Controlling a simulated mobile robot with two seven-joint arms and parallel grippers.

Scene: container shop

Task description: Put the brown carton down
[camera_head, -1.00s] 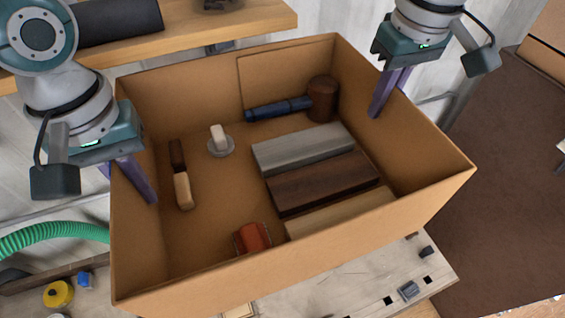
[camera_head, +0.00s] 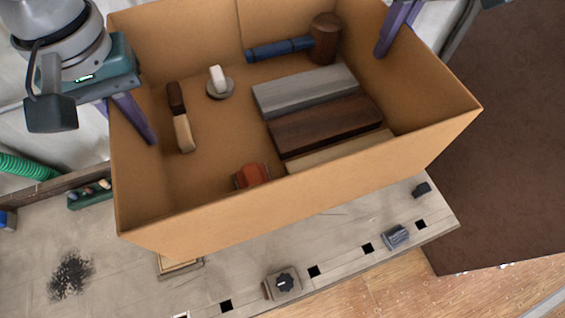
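The open brown carton (camera_head: 300,200) fills the upper middle of the head view, above the pale workbench. My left gripper (camera_head: 132,120) is shut on its left wall, with one purple finger inside. My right gripper (camera_head: 394,28) is at its right wall, with a purple finger inside and the rest mostly cut off by the top edge. Inside lie a mallet (camera_head: 322,38) with a blue handle, a grey block (camera_head: 306,90), a dark brown block (camera_head: 325,124), a pale block (camera_head: 340,152), a chisel-like tool (camera_head: 180,118), a white-knobbed disc (camera_head: 219,83) and a red-orange item (camera_head: 252,176). The carton's underside is hidden.
The workbench (camera_head: 130,270) shows in front of the carton, with square holes, a black-knobbed fitting (camera_head: 284,282), a grey metal piece (camera_head: 396,236) and a black smudge (camera_head: 70,274). A green tray (camera_head: 90,194) and green hose (camera_head: 28,167) are at left. A brown mat (camera_head: 510,150) covers the floor at right.

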